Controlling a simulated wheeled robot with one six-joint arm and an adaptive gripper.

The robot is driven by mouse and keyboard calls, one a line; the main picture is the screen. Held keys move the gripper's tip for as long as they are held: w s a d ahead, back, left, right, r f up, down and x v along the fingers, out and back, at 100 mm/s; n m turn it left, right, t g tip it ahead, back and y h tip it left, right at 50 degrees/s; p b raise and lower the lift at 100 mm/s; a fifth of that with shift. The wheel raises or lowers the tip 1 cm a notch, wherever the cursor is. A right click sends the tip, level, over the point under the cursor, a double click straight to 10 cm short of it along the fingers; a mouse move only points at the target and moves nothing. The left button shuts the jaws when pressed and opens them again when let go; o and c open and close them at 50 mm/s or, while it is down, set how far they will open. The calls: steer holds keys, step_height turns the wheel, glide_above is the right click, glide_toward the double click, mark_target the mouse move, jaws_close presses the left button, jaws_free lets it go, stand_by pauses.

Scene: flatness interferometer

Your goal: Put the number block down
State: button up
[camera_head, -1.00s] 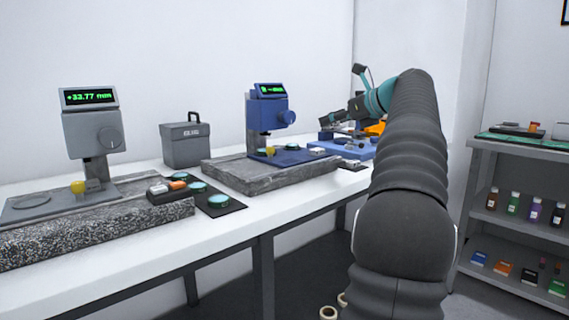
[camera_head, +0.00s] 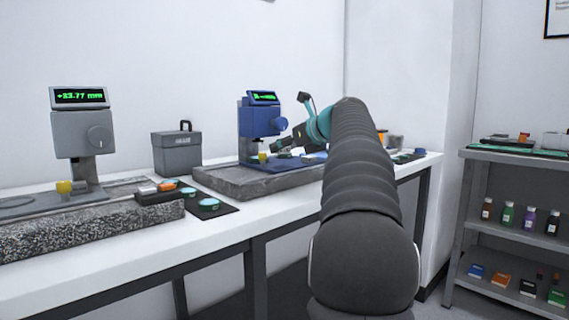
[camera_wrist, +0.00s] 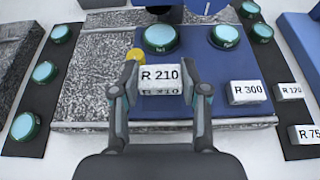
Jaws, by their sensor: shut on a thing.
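My gripper (camera_wrist: 161,93) is shut on the number block marked R 210 (camera_wrist: 160,78), one finger on each side of it in the wrist view. The block is over the blue mat (camera_wrist: 215,75) on the granite plate; I cannot tell whether it touches the mat. A white block marked R 300 (camera_wrist: 247,92) lies to its right. In the head view my gripper (camera_head: 280,147) is small, in front of the blue gauge (camera_head: 261,122), and the held block cannot be made out there.
Green-rimmed discs (camera_wrist: 160,38) stand behind the held block, with a yellow knob (camera_wrist: 136,55) close by its left. A dark strip on the right holds blocks R 120 (camera_wrist: 290,91) and R 75 (camera_wrist: 306,133). A grey gauge (camera_head: 82,135) stands at the left.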

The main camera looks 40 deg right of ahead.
mark_target(284, 168)
steer(key=shift+f+b, duration=0.7)
steer(key=shift+f, duration=1.15)
steer(key=shift+f, duration=0.2)
steer(key=o, duration=0.9)
steer(key=shift+r, duration=0.25)
steer(key=p+v, duration=0.1)
steer(key=v, duration=1.1)
steer(key=shift+f, duration=0.1)
